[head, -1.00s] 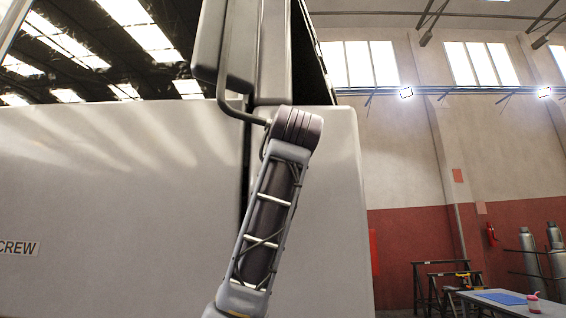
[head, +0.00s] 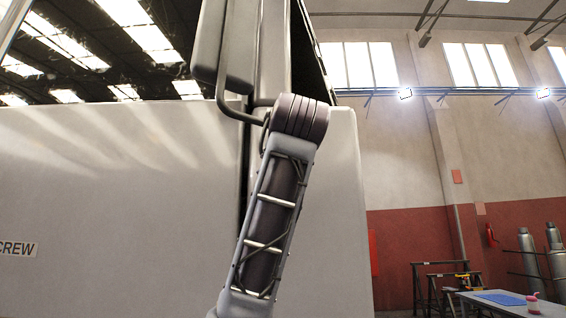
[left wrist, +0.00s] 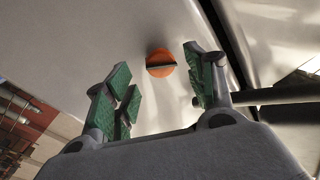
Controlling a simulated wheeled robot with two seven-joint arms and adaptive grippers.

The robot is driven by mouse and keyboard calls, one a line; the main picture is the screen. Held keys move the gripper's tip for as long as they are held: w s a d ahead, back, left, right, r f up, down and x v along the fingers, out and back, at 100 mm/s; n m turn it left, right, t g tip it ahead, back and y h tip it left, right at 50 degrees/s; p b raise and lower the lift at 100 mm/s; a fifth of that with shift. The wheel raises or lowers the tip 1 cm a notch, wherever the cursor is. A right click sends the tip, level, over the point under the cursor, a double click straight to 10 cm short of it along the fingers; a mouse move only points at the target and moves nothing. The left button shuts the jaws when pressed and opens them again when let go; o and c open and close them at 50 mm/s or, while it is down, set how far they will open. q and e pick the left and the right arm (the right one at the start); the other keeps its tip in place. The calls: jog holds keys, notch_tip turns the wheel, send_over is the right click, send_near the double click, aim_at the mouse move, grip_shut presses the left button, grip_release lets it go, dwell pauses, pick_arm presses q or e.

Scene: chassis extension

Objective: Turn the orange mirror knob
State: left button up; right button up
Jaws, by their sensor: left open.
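The orange mirror knob (left wrist: 160,64) is a round disc with a dark bar across it, on a pale panel in the left wrist view. My left gripper (left wrist: 163,92) has green-padded fingers spread apart, with the knob showing between and beyond their tips. The gap between fingers and knob is hard to judge, but the fingers do not appear closed on it. In the head view my arm hides the knob and the gripper. The mirror (head: 208,40) hangs on a bent dark bracket (head: 240,114) beside my arm. My right gripper is in neither current view.
The truck's pale body (head: 120,180) fills the left of the head view. A dark bar (left wrist: 275,95) runs close to the right finger in the left wrist view. A table (head: 520,305) stands far off at the lower right.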

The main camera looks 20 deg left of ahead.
pick_arm(q)
jog(key=v, duration=0.7)
jog(key=shift+s+d, duration=0.2)
jog(key=shift+s, duration=0.1)
jog(key=shift+f, duration=0.1)
dwell(0.3)
